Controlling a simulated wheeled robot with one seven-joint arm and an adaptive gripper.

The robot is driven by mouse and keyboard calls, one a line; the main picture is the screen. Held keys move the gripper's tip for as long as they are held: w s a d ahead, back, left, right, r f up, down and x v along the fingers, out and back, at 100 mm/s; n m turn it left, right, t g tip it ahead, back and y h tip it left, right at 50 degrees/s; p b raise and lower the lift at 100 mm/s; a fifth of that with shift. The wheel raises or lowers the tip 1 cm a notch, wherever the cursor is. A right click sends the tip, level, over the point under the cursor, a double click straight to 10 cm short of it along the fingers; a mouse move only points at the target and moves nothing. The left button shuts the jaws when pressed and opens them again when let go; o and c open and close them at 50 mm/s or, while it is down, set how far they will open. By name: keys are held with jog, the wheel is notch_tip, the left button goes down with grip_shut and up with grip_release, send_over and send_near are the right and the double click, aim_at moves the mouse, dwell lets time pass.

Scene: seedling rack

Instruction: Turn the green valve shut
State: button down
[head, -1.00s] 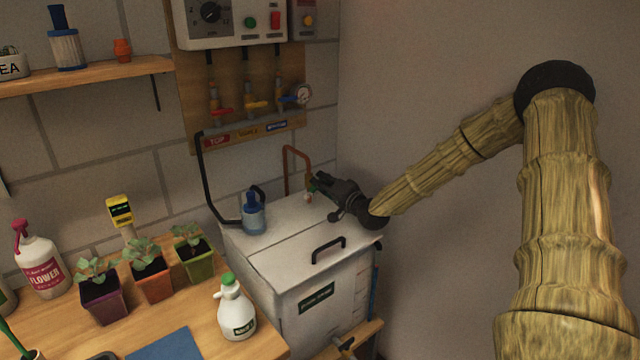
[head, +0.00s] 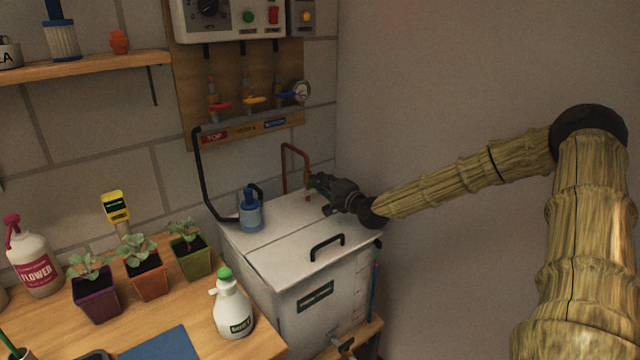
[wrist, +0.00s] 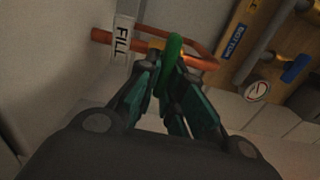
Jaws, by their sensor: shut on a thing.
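The green valve handle (wrist: 171,62) sits on a copper pipe (wrist: 200,45) with a white FILL tag (wrist: 123,38) in the wrist view. My gripper (wrist: 166,84) is shut on the green handle, its two fingers on either side of it. In the head view my gripper (head: 322,186) is above the back right of the white tank lid (head: 275,225), beside the bent copper pipe (head: 284,165). The fingers hide most of the handle there.
Red, yellow and blue valve levers sit on a wooden wall panel (head: 180,85) behind the tank. A blue bottle (head: 250,210) and a black handle (head: 327,243) are on the lid. Potted seedlings and a white spray bottle (head: 232,305) stand on the bench at left.

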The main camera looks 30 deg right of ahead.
jog(key=shift+d, duration=0.1)
jog(key=c, duration=1.5)
grip_release()
jog(key=shift+f, duration=0.1)
jog(key=shift+c, duration=0.2)
jog(key=shift+s+d, duration=0.15)
jog(key=shift+s, duration=1.85)
jog(key=shift+s+d, duration=0.2)
jog(key=shift+s, duration=1.8)
jog(key=shift+s+d, duration=0.15)
jog(key=shift+s, duration=1.8)
